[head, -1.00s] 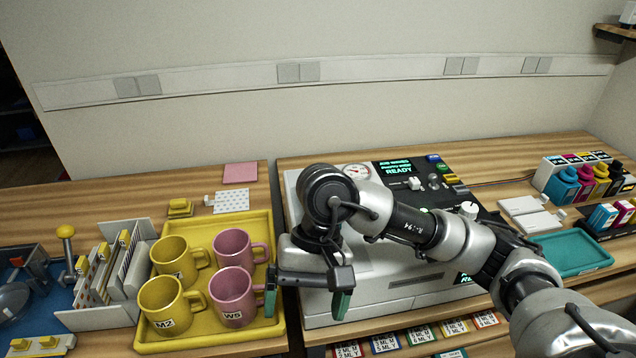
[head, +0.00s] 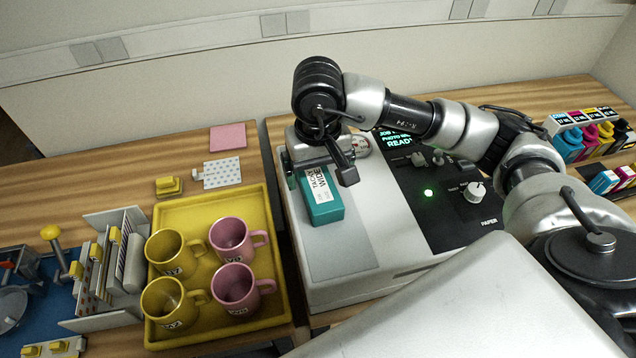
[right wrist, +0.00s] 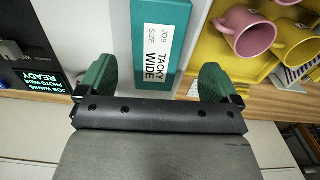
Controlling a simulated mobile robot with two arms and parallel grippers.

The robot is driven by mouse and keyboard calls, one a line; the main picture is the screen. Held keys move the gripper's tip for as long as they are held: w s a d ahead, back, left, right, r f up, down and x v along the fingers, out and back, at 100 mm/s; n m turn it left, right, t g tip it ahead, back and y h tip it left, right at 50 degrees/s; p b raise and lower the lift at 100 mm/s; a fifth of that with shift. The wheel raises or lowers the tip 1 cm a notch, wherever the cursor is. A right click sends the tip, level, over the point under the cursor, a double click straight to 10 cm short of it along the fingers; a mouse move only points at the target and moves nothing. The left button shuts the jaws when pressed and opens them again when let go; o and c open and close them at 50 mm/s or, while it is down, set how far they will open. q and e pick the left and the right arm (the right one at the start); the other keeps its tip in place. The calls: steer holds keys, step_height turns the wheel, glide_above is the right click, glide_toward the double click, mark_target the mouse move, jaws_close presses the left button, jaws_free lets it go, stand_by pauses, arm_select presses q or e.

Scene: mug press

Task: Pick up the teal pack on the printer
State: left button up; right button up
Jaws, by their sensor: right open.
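The teal pack (head: 324,208) with a white label reading "TACKY WIDE" lies on the pale top of the printer (head: 338,262), near its left side. The back part of the pack is hidden under my right gripper (head: 320,176). In the right wrist view, the teal pack (right wrist: 161,45) shows between the two green fingertips of my right gripper (right wrist: 158,76). There is a gap on each side. The right gripper is open and holds nothing. Its height above the pack is hard to tell. My left gripper is not in view.
A yellow tray (head: 270,312) with yellow and pink mugs stands left of the printer. The printer's dark control panel (head: 425,205) with knobs is to the right. Ink bottles (head: 570,146) stand at the far right. My arm crosses over the panel.

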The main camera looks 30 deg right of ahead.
mark_target(318, 184)
steer(key=f, duration=0.2)
steer(key=f+p, duration=0.2)
steer(key=f, duration=0.1)
steer(key=shift+w+d+f, duration=0.25)
steer(key=shift+w+f, duration=0.1)
steer(key=shift+w, duration=0.05)
steer(key=shift+f, duration=0.2)
steer(key=shift+w, duration=0.1)
steer(key=c, duration=1.2)
steer(key=shift+r, duration=0.2)
